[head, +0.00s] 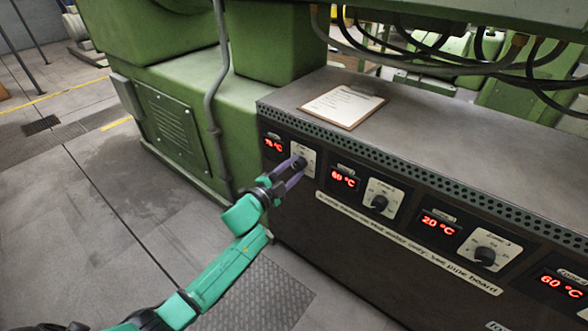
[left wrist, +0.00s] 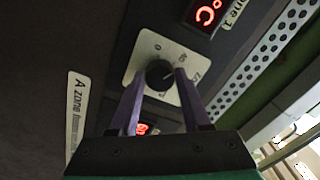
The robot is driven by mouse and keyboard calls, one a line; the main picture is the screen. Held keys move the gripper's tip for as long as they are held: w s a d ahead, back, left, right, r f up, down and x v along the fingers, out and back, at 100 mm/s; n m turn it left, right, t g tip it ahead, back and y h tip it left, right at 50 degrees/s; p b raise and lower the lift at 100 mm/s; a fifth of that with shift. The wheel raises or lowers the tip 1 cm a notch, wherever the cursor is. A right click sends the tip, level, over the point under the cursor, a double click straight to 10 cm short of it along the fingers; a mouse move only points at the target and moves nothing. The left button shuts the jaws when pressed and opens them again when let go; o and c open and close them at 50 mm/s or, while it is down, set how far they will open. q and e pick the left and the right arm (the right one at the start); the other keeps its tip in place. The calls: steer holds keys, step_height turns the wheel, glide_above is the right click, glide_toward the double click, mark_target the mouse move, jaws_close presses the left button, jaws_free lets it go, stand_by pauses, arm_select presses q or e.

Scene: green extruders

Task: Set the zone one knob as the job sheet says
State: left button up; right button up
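The zone one knob (head: 300,163) is a small black dial on a pale plate at the left end of the dark control panel. It shows larger in the left wrist view (left wrist: 159,74), with a pale pointer mark. My left gripper (head: 296,167) is at this knob, its two purple fingers on either side of it. In the left wrist view the fingers look open, with a narrow gap on each side of the knob. The zone one display (head: 273,145) glows red and reads about 75 °C. The job sheet (head: 342,105) lies on a clipboard on top; its text is too small to read.
Further right are a 60 °C display (head: 343,178) with its knob (head: 379,203), and a 20 °C display (head: 438,223) with its knob (head: 485,255). Another 60 °C display (head: 562,285) is at the right edge. Black cables (head: 430,60) hang behind the cabinet. Open floor lies left.

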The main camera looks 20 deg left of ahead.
arm_select(q)
steer(key=shift+o, duration=1.4)
arm_select(e)
steer(key=shift+f, duration=0.1)
steer(key=shift+s, duration=0.1)
arm_select(q)
steer(key=p+v, duration=0.2)
steer(key=v, duration=1.2)
steer(key=shift+s, duration=0.3)
arm_select(e)
steer(key=f, duration=0.1)
steer(key=s+d+f, duration=0.1)
steer(key=f, duration=0.3)
steer(key=shift+s+d, duration=0.2)
steer(key=shift+s, duration=0.2)
arm_select(q)
steer(key=shift+a+f, duration=0.1)
steer(key=shift+f, duration=0.05)
